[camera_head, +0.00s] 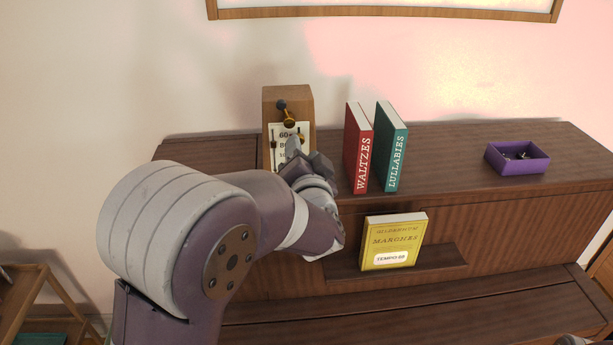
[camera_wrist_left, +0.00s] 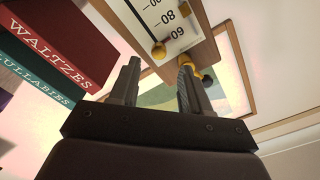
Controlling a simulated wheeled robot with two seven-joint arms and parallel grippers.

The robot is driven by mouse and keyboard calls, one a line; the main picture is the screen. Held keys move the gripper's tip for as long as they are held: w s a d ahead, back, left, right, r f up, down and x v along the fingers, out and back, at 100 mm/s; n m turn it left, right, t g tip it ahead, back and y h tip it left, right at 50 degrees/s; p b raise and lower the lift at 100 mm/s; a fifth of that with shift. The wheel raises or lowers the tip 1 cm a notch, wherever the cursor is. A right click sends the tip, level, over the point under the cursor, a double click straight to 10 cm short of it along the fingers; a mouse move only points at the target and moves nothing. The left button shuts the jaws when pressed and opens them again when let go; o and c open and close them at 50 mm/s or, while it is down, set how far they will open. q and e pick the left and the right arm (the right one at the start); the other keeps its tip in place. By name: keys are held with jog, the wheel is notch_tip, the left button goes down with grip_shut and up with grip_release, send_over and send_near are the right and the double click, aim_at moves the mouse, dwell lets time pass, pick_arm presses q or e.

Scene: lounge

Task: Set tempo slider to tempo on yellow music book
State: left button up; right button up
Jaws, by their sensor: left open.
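The yellow music book (camera_head: 393,242) stands on the piano's ledge; its white label reads "TEMPO 60". The wooden metronome (camera_head: 306,98) stands on the piano top with a white scale card (camera_wrist_left: 172,24) marked 60 and 80. A small brass slider knob (camera_wrist_left: 158,48) sits at the card's edge near the 60 mark; I cannot tell if it is exactly level. My left gripper (camera_head: 302,160) is in front of the metronome's lower part and hides some of it. In the wrist view its open fingers (camera_wrist_left: 158,72) point toward the knob, with nothing held.
A red book (camera_head: 358,148) and a teal book (camera_head: 391,146) stand just right of the metronome. A purple box (camera_head: 517,158) with small items lies farther right. A brass piece (camera_head: 288,118) and dark knob (camera_head: 282,104) stick out from the metronome's upper front.

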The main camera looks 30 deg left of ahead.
pick_arm(q)
jog(key=b+v, duration=0.1)
jog(key=v, duration=0.7)
jog(key=shift+s, duration=0.15)
jog(key=d+f+g+h+b, duration=0.1)
jog(key=d+f+g+h, duration=0.2)
jog(key=d+f+h, duration=0.8)
jog(key=s+a+f+n+g+b, duration=0.1)
jog(key=s+a+f+g+b, duration=0.1)
jog(key=s+f+g, duration=0.3)
jog(key=s+a+f+n+g+y+b, duration=0.1)
jog(key=s+a+f+g, duration=0.3)
jog(key=s+f, duration=0.4)
notch_tip(320, 180, down, 5)
jog(key=shift+s+r+g+b, duration=0.1)
jog(key=shift+s+g+b, duration=0.4)
jog(key=shift+g, duration=0.4)
